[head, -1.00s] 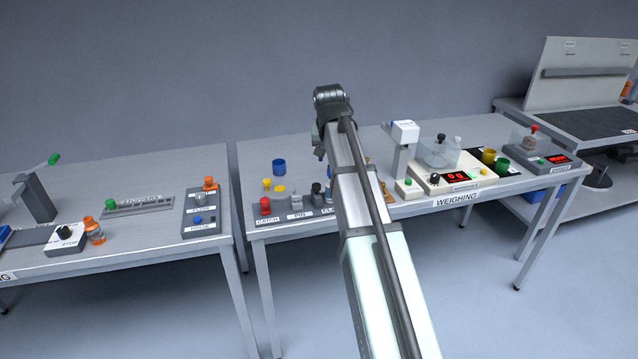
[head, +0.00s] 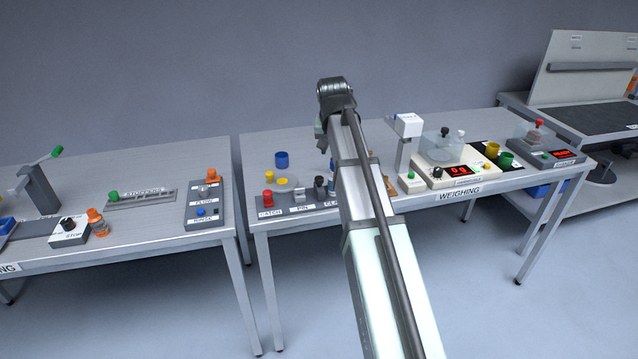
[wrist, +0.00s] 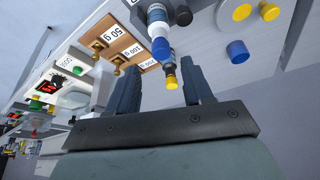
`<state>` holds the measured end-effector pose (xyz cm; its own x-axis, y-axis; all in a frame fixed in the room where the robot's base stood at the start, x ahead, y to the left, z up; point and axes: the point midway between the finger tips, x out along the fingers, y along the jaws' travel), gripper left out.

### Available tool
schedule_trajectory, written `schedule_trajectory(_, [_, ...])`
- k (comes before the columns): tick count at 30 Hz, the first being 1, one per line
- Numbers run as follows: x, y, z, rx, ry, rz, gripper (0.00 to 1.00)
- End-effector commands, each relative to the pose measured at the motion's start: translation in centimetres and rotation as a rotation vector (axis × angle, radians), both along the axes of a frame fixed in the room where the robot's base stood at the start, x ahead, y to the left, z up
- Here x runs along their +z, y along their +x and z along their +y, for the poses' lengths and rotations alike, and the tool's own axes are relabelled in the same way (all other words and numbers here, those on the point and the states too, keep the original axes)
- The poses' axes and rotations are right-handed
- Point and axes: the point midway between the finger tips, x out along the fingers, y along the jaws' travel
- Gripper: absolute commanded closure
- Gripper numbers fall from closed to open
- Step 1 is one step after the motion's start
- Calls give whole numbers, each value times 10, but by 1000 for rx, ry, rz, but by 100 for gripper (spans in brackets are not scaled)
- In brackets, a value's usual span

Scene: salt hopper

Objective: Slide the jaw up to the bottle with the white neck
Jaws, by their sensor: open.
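My gripper (wrist: 161,67) is open in the wrist view, its two dark fingers apart with nothing gripped. Beyond the fingertips, a small bottle with a blue cap (wrist: 160,49) shows a white neck (wrist: 157,30). A yellow-tipped piece (wrist: 170,82) shows just past it, between the fingers in the picture. A dark rounded part (wrist: 183,15) beside the bottle may be the jaw; I cannot tell whether they touch. In the head view my arm hides most of the clamp station; only a dark knob (head: 319,184) shows beside it.
Weights on a wooden board (wrist: 122,45) lie left of the bottle in the wrist view. A blue cup (head: 281,160) and a red knob (head: 268,194) stand left of my arm in the head view. A white scale (head: 458,173) stands right.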

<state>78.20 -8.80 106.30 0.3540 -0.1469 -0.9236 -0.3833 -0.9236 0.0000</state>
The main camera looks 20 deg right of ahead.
Motion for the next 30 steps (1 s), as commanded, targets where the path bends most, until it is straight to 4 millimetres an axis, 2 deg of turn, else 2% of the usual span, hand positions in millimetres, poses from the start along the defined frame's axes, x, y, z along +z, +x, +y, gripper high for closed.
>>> schedule_trajectory(1, [0,0,0,0,0,0,50])
schedule_trajectory(5, [0,1,7,10,0,0,63])
schedule_trajectory(8, [-1,3,27,37,1,2,72])
schedule_trajectory(11, [-8,6,63,86,1,11,82])
schedule_trajectory(15, [-22,10,123,166,0,33,95])
schedule_trajectory(17, [-28,12,145,196,-7,41,100])
schedule_trajectory(21, [-40,15,183,242,-49,60,100])
schedule_trajectory(24, [-46,17,203,263,-95,75,100])
schedule_trajectory(27, [-53,19,217,267,-158,92,100])
schedule_trajectory(30, [-55,24,216,232,-243,105,100])
